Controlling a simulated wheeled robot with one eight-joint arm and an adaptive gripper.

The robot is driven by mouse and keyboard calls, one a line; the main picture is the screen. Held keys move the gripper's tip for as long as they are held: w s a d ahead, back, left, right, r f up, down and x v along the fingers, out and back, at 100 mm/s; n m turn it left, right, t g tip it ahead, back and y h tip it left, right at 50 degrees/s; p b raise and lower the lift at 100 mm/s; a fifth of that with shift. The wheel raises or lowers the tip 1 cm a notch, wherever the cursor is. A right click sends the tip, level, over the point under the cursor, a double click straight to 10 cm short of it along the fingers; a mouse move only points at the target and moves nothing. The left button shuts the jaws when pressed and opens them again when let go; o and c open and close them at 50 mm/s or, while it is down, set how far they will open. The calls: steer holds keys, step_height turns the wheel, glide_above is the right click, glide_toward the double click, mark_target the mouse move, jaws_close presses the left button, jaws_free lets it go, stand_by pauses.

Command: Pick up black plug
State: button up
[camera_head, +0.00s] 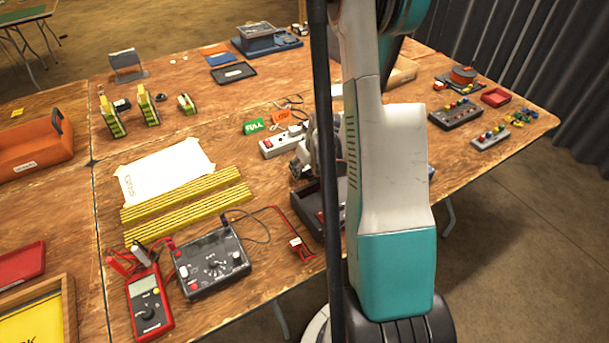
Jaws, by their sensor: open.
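I cannot make out the black plug for certain. Dark cords (289,101) lie behind the white power strip (273,147), which has a red switch at its left end. My gripper (300,166) is grey and partly hidden by a black pole and my white and teal arm. It is over the table at the strip's right end, above a dark open tray (309,208). Its jaws are open, with nothing clearly between them. Whether it touches the strip or the tray cannot be told. My arm hides the table to the right of the gripper.
A red multimeter (149,304), a black tester (211,262) and yellow-black strips (185,207) fill the near left. Button boxes (455,113) stand far right. Bare wood lies left of the strip.

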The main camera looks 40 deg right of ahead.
steer(key=shift+f, duration=0.1)
steer(key=shift+c, duration=0.5)
steer(key=c, duration=1.1)
